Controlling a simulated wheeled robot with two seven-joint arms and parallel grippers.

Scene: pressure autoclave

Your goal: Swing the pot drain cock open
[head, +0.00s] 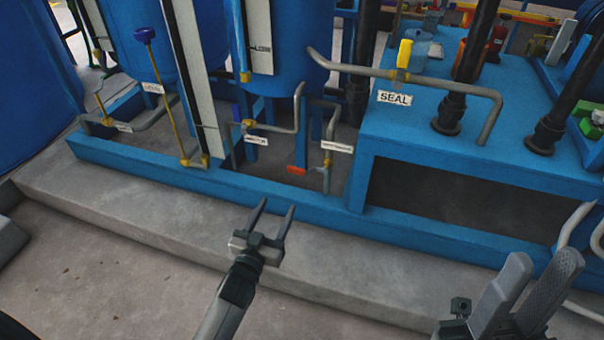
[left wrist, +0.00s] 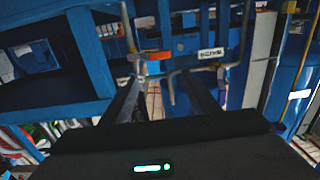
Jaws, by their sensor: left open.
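Low on the blue frame, several thin pipes carry small brass cocks and white tags. The tag lettering is too small to read, so I cannot tell for certain which is the pot drain cock. One cock has a red-orange handle (head: 297,170), beside a pipe with a white tag (head: 337,147). In the left wrist view, an orange handle (left wrist: 158,55) shows ahead between the fingers, with a tag (left wrist: 210,53) to its right. My left gripper (head: 277,204) is open and empty, in front of the frame's lower rail. My right gripper (head: 544,256) is open and empty at lower right.
The blue rail (head: 230,188) runs in front of the pipes above a concrete step (head: 150,205). A blue bench with a SEAL tag (head: 394,98) and yellow-handled valve (head: 404,54) stands right. A yellow rod with a blue knob (head: 144,35) rises at left.

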